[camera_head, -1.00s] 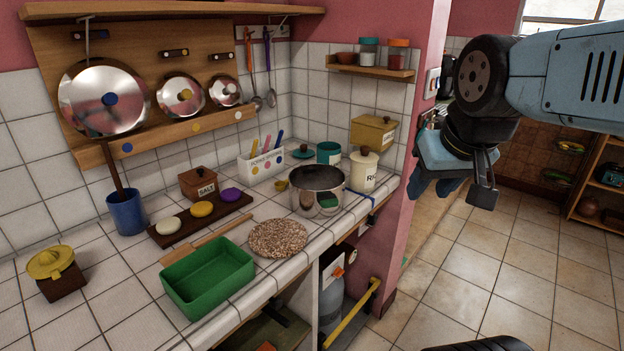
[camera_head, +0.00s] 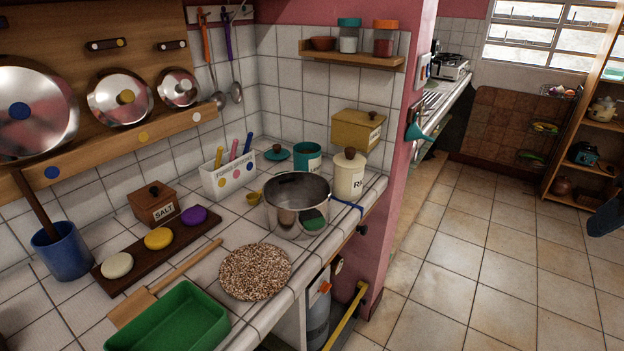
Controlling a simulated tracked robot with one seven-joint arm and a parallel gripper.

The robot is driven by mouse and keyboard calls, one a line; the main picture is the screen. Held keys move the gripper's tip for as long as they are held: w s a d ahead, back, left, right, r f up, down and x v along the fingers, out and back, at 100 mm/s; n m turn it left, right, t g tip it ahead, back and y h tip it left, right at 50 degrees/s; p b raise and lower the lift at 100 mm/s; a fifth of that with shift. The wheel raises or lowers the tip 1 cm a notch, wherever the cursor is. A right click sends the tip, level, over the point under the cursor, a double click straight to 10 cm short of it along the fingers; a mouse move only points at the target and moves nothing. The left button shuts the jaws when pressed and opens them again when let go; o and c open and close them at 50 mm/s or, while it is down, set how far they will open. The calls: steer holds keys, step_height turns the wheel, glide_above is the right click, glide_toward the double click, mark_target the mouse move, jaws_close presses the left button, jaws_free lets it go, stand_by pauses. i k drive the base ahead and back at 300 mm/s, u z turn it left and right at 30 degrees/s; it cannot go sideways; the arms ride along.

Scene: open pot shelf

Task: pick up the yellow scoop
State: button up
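A small yellow scoop (camera_head: 254,198) lies on the white tiled counter, in the narrow gap between the white utensil box and the steel pot. It is small in the picture, and I cannot make out its handle. A dark blue part of my gripper (camera_head: 606,216) shows at the right edge of the picture, over the floor and far from the scoop. The rest of my gripper is cut off, so its opening is hidden.
The steel pot (camera_head: 297,207) stands right of the scoop, and the utensil box (camera_head: 229,182) stands left of it. A speckled round mat (camera_head: 255,272), a green tray (camera_head: 175,325) and a wooden spatula (camera_head: 166,286) lie in front. A pink wall (camera_head: 394,170) ends the counter at right.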

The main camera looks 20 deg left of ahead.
mark_target(252, 198)
steer(key=z, duration=0.85)
steer(key=i, duration=1.75)
steer(key=u, duration=3.4)
steer(key=i, duration=0.5)
steer(key=u, duration=0.15)
